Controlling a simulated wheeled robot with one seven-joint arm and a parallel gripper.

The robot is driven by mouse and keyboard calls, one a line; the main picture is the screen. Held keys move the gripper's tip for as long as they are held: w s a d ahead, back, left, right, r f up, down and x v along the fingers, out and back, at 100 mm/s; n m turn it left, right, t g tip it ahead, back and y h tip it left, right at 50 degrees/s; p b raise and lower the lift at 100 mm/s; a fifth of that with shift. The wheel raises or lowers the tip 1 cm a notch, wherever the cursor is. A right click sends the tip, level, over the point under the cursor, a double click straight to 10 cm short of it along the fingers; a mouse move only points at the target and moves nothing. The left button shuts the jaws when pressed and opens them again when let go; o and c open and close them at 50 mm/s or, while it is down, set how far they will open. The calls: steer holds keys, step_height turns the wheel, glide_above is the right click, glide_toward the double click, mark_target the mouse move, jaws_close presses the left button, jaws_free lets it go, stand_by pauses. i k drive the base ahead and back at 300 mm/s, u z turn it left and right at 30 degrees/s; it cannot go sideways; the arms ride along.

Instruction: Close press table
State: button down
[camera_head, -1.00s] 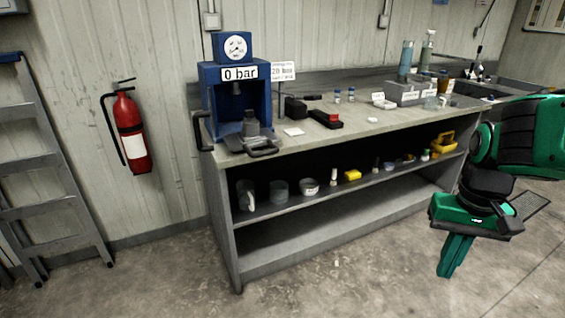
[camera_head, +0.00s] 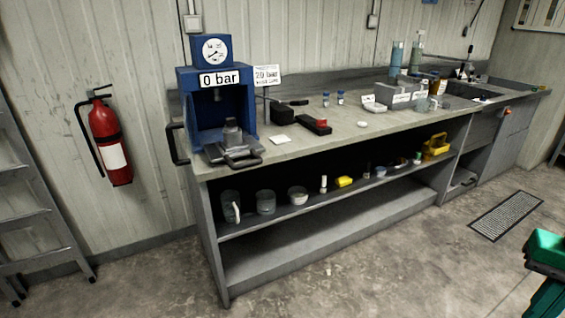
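The blue press (camera_head: 245,112) stands at the left end of the workbench, with a gauge (camera_head: 213,49) on top and a sign reading "0 bar". Its press table (camera_head: 222,154) is a grey plate that sticks out at the front, with a dark handle (camera_head: 244,161) at its front edge. A grey metal piece (camera_head: 232,136) sits on the plate. A second dark handle (camera_head: 176,145) is at the press's left side. My gripper (camera_head: 546,262) shows only in part at the lower right edge, far from the press; its opening is not clear.
The workbench (camera_head: 330,139) has an open shelf below with beakers and small items. A black-and-red item (camera_head: 318,125) lies right of the press. A fire extinguisher (camera_head: 110,142) and ladder (camera_head: 30,205) are at the left. The floor in front is clear.

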mark_target(214, 153)
steer(key=z, duration=0.05)
steer(key=i, duration=1)
steer(key=u, duration=0.05)
